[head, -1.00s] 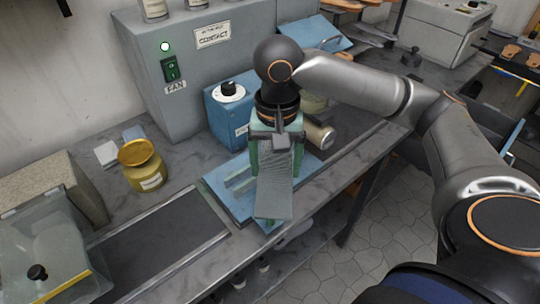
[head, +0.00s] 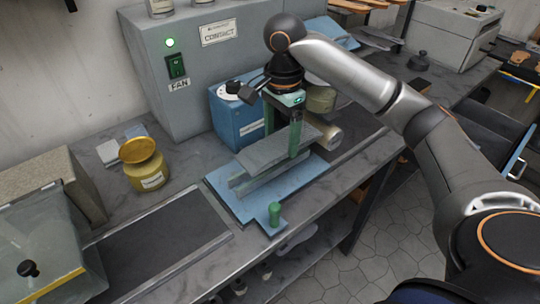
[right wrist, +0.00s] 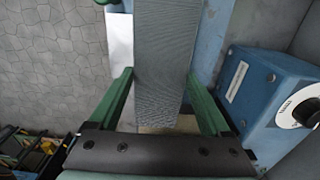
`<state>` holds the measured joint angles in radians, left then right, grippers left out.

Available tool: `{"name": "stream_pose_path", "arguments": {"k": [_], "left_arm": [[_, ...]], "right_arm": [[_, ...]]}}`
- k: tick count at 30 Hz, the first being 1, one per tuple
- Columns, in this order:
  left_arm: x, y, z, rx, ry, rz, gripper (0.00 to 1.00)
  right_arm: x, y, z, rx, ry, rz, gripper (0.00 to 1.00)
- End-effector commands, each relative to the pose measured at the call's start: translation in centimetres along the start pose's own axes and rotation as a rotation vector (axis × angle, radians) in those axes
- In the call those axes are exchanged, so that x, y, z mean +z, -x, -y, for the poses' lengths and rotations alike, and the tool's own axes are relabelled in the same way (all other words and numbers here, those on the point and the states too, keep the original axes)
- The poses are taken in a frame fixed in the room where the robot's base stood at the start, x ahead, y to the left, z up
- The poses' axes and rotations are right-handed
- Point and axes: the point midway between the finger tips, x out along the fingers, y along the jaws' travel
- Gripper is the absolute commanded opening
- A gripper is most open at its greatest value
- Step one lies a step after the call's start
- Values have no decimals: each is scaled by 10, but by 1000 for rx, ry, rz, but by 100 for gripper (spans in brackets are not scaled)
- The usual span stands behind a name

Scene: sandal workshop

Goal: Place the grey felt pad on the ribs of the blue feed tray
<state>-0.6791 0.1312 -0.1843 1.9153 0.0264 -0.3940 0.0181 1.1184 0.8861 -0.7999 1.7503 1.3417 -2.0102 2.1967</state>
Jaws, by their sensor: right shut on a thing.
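The grey felt pad (head: 265,153) is a long flat ribbed strip, and it also fills the middle of the right wrist view (right wrist: 163,50). My right gripper (head: 297,138) is shut on the pad, with its green fingers on either side of it in the right wrist view (right wrist: 160,78). The blue feed tray (head: 246,209) lies on the bench below. The pad is above the tray's ribs (head: 240,183) and runs roughly along them. I cannot tell whether it touches them. The pad hides part of the ribs. My left gripper is not in view.
A green knob (head: 275,214) stands at the tray's front corner. A blue box (head: 232,118) with a white dial stands close behind the tray. A gold jar (head: 146,168) and a dark belt (head: 150,240) are at left.

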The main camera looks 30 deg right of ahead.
Motion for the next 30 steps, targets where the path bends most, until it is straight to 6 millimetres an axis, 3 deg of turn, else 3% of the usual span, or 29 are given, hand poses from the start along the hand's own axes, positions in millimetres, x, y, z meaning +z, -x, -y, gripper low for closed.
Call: {"name": "stream_pose_path", "arguments": {"k": [1, 3, 13, 19, 30], "left_arm": [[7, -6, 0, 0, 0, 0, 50], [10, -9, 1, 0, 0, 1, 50], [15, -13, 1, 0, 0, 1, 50], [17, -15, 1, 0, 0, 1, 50], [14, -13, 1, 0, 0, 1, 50]], "right_arm": [[2, -17, 7, 7, 1, 4, 37], [1, -27, 16, 5, 2, 4, 37], [0, -47, 36, 3, 1, 1, 37], [-1, -76, 38, 4, 1, -1, 37], [0, -80, 38, 3, 2, 0, 37]]}}
